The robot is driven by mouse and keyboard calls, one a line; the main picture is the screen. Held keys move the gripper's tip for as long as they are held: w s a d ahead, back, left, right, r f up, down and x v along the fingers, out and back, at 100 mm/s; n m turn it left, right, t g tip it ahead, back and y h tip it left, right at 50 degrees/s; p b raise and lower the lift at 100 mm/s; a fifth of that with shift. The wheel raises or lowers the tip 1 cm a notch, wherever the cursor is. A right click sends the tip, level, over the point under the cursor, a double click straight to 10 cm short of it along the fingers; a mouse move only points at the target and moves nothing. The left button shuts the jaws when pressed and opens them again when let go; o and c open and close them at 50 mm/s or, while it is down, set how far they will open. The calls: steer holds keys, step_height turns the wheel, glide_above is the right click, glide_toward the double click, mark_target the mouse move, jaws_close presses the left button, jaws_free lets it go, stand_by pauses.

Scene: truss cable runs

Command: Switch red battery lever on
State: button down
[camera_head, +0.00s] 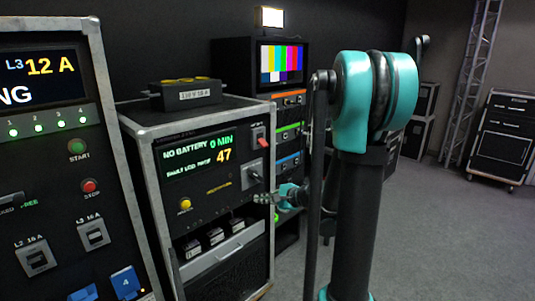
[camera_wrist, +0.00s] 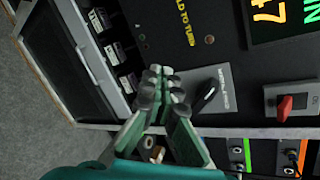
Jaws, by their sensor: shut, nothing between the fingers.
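The red lever (camera_head: 262,141) is on a light plate at the upper right of the middle cabinet's front panel. It also shows in the wrist view, where the red lever (camera_wrist: 286,107) is at the right. The panel display (camera_head: 205,153) reads "NO BATTERY 0 MIN" and 47. My gripper (camera_head: 265,198) is in front of the lower right of this panel, below the red lever. In the wrist view my gripper (camera_wrist: 162,88) has its fingertips together with nothing between them. It is apart from the red lever, beside the plate of a black lever (camera_wrist: 206,96).
The black lever (camera_head: 254,175) sits between my gripper and the red lever. A yellow button (camera_head: 185,204) is at the panel's left. A larger cabinet (camera_head: 108,150) stands at the left. Open floor (camera_head: 450,230) lies at the right.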

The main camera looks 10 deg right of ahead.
mark_target(263, 143)
steer(key=w+d+r+m+t+y, duration=0.2)
steer(key=w+d+r+m+t, duration=0.3)
steer(key=w+d+m+t, duration=0.2)
steer(key=w+d+m, duration=0.2)
steer(key=w+m, duration=0.2)
steer(key=m, duration=0.1)
steer(key=shift+d+r+m, duration=0.2)
steer(key=shift+d+m, duration=0.1)
steer(key=shift+w+a, duration=0.1)
steer(key=shift+w, duration=0.05)
steer(key=x, duration=0.9)
steer(key=shift+w+a+r, duration=0.15)
steer(key=shift+w+a, duration=0.1)
steer(key=shift+a, duration=0.1)
steer(key=shift+s+d+r, duration=0.2)
steer(key=shift+s+r, duration=0.05)
steer(key=shift+r, duration=0.35)
steer(key=shift+s+d+r, duration=0.25)
steer(key=shift+r, duration=0.3)
steer(key=shift+s+d+r, duration=0.2)
steer(key=shift+s+r, duration=0.05)
steer(key=shift+r, duration=0.35)
